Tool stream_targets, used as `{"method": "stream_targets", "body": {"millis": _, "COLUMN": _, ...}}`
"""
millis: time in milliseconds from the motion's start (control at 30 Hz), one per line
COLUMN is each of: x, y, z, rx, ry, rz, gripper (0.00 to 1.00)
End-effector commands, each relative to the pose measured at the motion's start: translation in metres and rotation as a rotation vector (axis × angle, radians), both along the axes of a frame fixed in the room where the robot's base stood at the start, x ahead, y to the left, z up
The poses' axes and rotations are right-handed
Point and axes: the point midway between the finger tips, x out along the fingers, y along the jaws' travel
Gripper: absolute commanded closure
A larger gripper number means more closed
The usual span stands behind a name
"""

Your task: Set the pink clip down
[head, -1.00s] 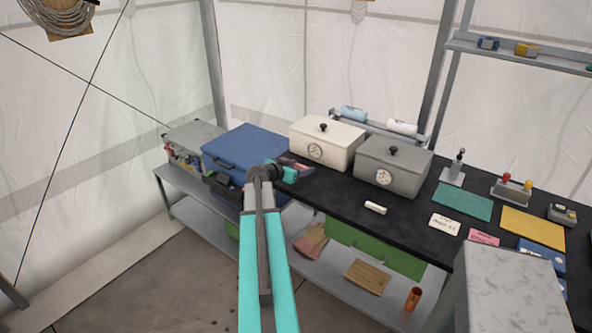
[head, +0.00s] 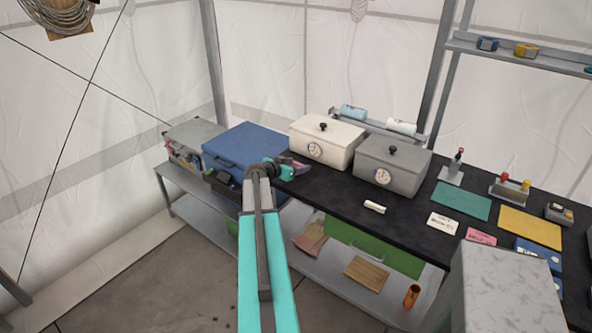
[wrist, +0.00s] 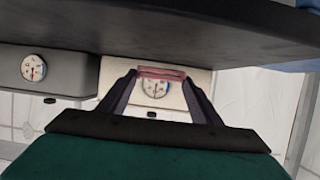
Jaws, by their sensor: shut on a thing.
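The pink clip (wrist: 161,73) is between the two fingertips of my gripper (wrist: 160,76) in the wrist view, seen as a narrow pink bar. My gripper is shut on it. In the head view my gripper (head: 288,170) is at the left part of the black worktop (head: 335,190), in front of the cream box (head: 325,145) and right of the blue case (head: 247,150). The clip is a small dull pink shape there, partly hidden by the gripper. I cannot tell whether it touches the worktop.
A grey box with a dial (head: 392,165) stands right of the cream box. A small white piece (head: 374,207) lies on the worktop. Green (head: 461,201) and yellow mats (head: 530,223) lie farther right. The worktop between my gripper and the white piece looks clear.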

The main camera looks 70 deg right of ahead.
Motion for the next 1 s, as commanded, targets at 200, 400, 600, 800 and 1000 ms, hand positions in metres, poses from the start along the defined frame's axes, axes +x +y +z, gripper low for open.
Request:
{"method": "stream_targets", "body": {"millis": 200, "x": 0.0, "y": 0.0, "z": -0.018, "rx": 0.0, "ry": 0.002, "rz": 0.001, "gripper": 0.62}}
{"method": "stream_targets", "body": {"millis": 400, "x": 0.0, "y": 0.0, "z": -0.025, "rx": 0.0, "ry": 0.0, "rz": 0.001, "gripper": 0.62}}
{"method": "stream_targets", "body": {"millis": 600, "x": 0.0, "y": 0.0, "z": -0.025, "rx": -0.001, "ry": 0.0, "rz": 0.001, "gripper": 0.62}}
{"method": "stream_targets", "body": {"millis": 800, "x": 0.0, "y": 0.0, "z": -0.027, "rx": -0.001, "ry": 0.0, "rz": 0.001, "gripper": 0.62}}
{"method": "stream_targets", "body": {"millis": 1000, "x": 0.0, "y": 0.0, "z": -0.027, "rx": -0.001, "ry": 0.0, "rz": 0.001, "gripper": 0.3}}
